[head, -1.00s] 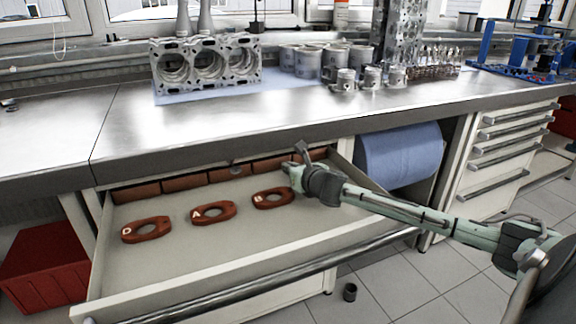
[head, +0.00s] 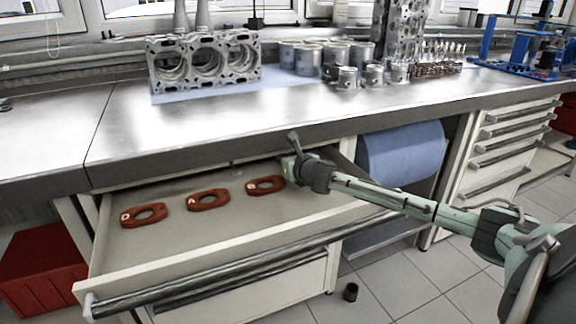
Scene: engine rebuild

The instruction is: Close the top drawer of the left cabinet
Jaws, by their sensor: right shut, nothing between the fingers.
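The top drawer (head: 330,215) of the left cabinet stands open below the bench top, its bare floor and long metal front handle (head: 200,287) in view. Three red oval pieces marked with letters lie in it: D (head: 130,223), A (head: 192,208) and one that looks like B (head: 251,192). My right gripper (head: 292,158) is shut and empty over the drawer's back right part, close under the bench edge. Whether it touches the drawer I cannot tell. My right arm crosses above the drawer's right side. My left gripper is out of view.
A closed drawer (head: 250,290) sits below. A blue roll (head: 400,155) fills the bay to the right, with another drawer stack (head: 500,150) beyond. A red box (head: 40,270) is at left. An engine block (head: 205,62) and pistons (head: 345,78) stand on the bench.

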